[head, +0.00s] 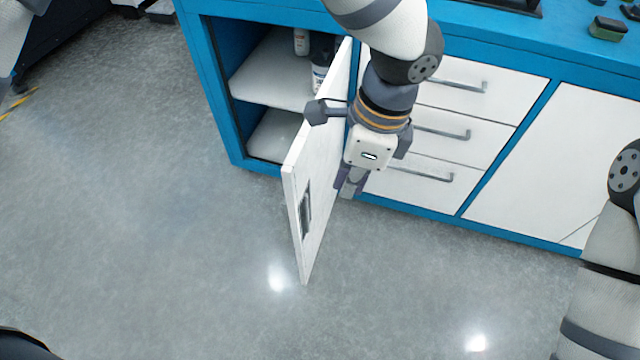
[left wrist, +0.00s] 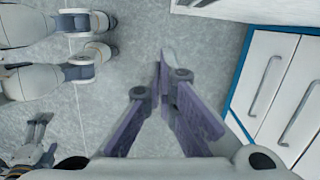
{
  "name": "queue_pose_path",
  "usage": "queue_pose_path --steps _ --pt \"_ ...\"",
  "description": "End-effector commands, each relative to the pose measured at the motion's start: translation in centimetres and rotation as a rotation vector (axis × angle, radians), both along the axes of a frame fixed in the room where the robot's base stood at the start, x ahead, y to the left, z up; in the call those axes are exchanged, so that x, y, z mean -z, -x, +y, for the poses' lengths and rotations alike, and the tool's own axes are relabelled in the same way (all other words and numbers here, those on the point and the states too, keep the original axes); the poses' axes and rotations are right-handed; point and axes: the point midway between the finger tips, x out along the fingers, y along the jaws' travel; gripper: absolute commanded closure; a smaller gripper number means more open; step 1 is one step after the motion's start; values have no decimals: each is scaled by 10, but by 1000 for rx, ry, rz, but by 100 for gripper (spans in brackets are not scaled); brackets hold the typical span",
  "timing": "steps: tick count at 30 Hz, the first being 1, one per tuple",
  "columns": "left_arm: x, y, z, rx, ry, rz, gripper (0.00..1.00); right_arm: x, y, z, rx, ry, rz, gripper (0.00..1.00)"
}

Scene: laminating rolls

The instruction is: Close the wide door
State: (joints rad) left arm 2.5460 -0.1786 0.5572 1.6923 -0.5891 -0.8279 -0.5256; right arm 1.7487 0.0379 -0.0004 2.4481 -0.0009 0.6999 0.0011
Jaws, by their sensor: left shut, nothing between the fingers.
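The wide door (head: 318,165) is a white panel standing open at the left compartment of the blue cabinet. It swings out toward me from its hinged side next to the drawers. A dark handle or latch piece (head: 305,213) shows near its free edge. My left gripper (head: 350,190) is low on the right side of the door, between it and the drawers. Its fingers also show in the left wrist view (left wrist: 165,75), drawn together and empty. The head view does not clearly show whether they touch the door. My right arm is at the right edge, its gripper out of frame.
The open compartment has white shelves (head: 275,75) with bottles (head: 301,41) inside. Three white drawers (head: 455,125) with grey handles are shut beside the door. Another white door (head: 555,150) is at the right. The grey floor (head: 150,240) left of the open door is clear.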

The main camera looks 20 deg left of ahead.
Motion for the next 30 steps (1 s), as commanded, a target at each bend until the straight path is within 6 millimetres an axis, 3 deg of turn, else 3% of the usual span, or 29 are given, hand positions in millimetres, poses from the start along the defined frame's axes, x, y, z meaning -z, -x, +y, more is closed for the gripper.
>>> queue_pose_path --steps 1,3,5,20,24,30 --pt "-18 -12 -2 51 -38 -28 100 2 2 0 0 1 8 10" --pt "-34 -20 -2 94 -76 -49 100 2 3 0 0 1 10 10" --pt "-36 -21 0 107 -90 -53 100 3 3 0 0 1 11 10" --pt "64 -20 25 101 -88 -45 100 15 15 0 -2 1 50 10" --pt "55 -22 49 97 -87 -55 100 7 8 0 -1 1 26 10" --pt "57 -22 63 98 -87 -53 100 5 6 0 0 0 20 10"
